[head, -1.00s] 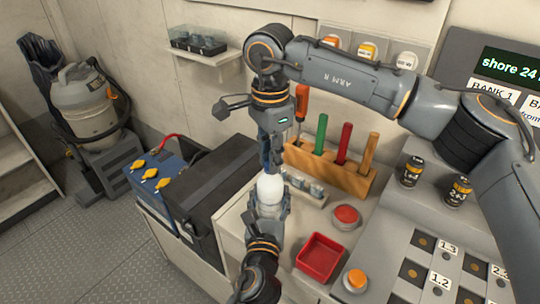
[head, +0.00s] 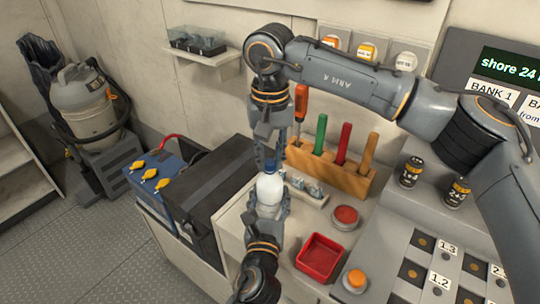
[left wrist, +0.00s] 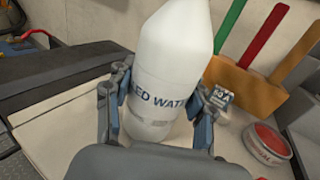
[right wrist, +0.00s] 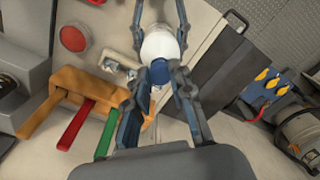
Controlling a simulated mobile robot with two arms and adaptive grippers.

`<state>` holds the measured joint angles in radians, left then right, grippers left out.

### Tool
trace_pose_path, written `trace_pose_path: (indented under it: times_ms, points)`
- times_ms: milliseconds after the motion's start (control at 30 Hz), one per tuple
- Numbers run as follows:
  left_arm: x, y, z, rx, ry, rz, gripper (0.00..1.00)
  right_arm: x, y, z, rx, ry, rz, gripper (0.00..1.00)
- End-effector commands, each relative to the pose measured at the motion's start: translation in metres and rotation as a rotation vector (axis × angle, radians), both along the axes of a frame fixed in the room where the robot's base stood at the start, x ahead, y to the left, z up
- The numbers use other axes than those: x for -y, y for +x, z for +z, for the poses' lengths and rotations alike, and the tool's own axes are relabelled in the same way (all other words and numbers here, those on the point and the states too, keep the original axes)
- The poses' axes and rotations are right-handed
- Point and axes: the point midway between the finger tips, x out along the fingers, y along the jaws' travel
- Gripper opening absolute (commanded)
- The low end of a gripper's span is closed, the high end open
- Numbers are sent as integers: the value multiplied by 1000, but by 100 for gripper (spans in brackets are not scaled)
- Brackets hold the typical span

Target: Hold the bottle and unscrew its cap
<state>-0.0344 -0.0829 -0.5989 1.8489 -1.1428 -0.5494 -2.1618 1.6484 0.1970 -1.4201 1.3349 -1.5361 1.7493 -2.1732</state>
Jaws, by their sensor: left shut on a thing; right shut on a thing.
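The white bottle (head: 269,190) stands upright above the near end of the bench top. It also shows in the left wrist view (left wrist: 168,65), with dark lettering on its side. My left gripper (head: 268,208) is shut on the bottle's body from the near side, one finger on each flank. The blue cap (right wrist: 159,72) sits on the bottle's top. My right gripper (right wrist: 161,80) points down from above and is shut on the cap, a finger on each side. In the head view the right fingers (head: 270,160) partly hide the cap.
A wooden block (head: 330,172) with coloured-handled tools stands close behind the bottle. A black box (head: 205,195) and a blue battery (head: 155,185) are left.

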Motion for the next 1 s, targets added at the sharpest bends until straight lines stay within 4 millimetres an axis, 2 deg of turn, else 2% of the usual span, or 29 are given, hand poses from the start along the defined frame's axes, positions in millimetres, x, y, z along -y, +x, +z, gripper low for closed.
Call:
trace_pose_path:
  times_ms: [367, 1000]
  points:
    - [0, 0, -1, -1, 0, 0, 0, 0, 0, 1, 0, 0, -2, 0]
    - [0, 0, -1, -2, 0, 0, 0, 0, 0, 22, 0, 0, -2, 0]
